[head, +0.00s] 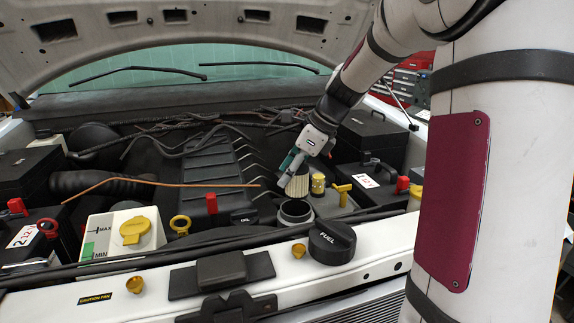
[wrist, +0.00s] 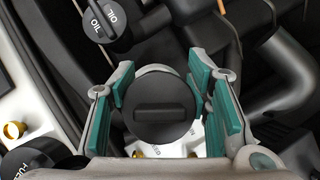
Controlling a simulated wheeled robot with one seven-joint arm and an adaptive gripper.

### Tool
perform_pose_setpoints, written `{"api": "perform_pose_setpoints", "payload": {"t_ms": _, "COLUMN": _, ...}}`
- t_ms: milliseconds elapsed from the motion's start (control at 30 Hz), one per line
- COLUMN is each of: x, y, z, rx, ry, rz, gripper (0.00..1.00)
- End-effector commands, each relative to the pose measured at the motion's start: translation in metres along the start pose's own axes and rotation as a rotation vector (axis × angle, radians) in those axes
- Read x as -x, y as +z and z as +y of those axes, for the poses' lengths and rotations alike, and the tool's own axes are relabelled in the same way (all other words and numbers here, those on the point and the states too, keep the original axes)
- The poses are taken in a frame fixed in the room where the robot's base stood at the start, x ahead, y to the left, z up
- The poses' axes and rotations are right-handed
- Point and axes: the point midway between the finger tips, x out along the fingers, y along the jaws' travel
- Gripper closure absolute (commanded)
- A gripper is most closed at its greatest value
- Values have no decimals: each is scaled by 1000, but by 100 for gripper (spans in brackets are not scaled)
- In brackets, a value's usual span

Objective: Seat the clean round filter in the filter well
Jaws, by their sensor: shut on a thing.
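The round filter (head: 298,186) has pale, clean-looking pleats. In the wrist view its black round top (wrist: 162,122) with a raised bar sits between the teal-lined fingers. My gripper (head: 287,177) is shut on the filter and also shows in the wrist view (wrist: 165,98). The filter well (head: 296,212) is a dark round opening with a grey rim. In the head view the filter hangs just above the well, apart from its rim or nearly so; the exact gap is hard to tell. The well is hidden in the wrist view.
The black fuel cap (head: 332,241) is in front. The engine cover (head: 215,170) and a copper rod (head: 150,184) lie left. The raised hood (head: 200,25) hangs above.

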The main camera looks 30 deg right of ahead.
Motion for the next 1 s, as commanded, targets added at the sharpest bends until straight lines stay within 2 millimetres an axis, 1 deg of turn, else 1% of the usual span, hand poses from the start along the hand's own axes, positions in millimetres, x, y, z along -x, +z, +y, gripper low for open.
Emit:
{"api": "perform_pose_setpoints", "payload": {"t_ms": 100, "x": -11, "y": -5, "z": 0, "rx": -1, "ry": 1, "rz": 0, "gripper": 85}}
{"api": "perform_pose_setpoints", "payload": {"t_ms": 400, "x": -28, "y": -16, "z": 1, "rx": 1, "ry": 0, "rz": 0, "gripper": 85}}
{"api": "perform_pose_setpoints", "payload": {"t_ms": 600, "x": -33, "y": -18, "z": 1, "rx": 1, "ry": 0, "rz": 0, "gripper": 85}}
{"api": "perform_pose_setpoints", "payload": {"t_ms": 1000, "x": -33, "y": -18, "z": 1, "rx": 1, "ry": 0, "rz": 0, "gripper": 85}}
